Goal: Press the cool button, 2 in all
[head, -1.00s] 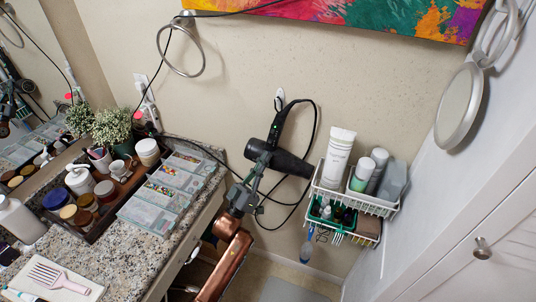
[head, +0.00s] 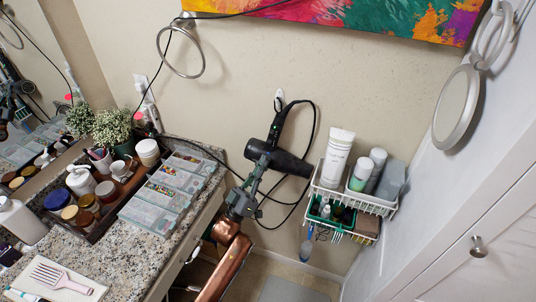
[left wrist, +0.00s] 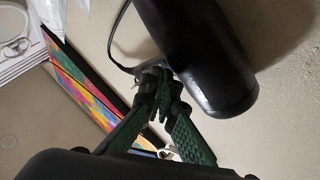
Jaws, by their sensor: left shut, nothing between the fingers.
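A black hair dryer (head: 290,160) hangs on the wall with its handle up and its barrel pointing right and slightly down. Its dark barrel also fills the upper middle of the left wrist view (left wrist: 200,50). I cannot make out the cool button in either view. My left gripper (head: 264,163) is in front of the dryer near where handle and barrel meet. In the left wrist view its green-padded fingers (left wrist: 158,92) are together and empty, with the tips beside the barrel; I cannot tell whether they touch it. My right gripper is out of view.
A white wire rack (head: 325,199) with bottles hangs right of the dryer. A granite counter (head: 120,262) with a tray of jars and clear boxes (head: 150,217) stands at left. The dryer's black cord loops down the wall. A round mirror (head: 456,108) is on the right.

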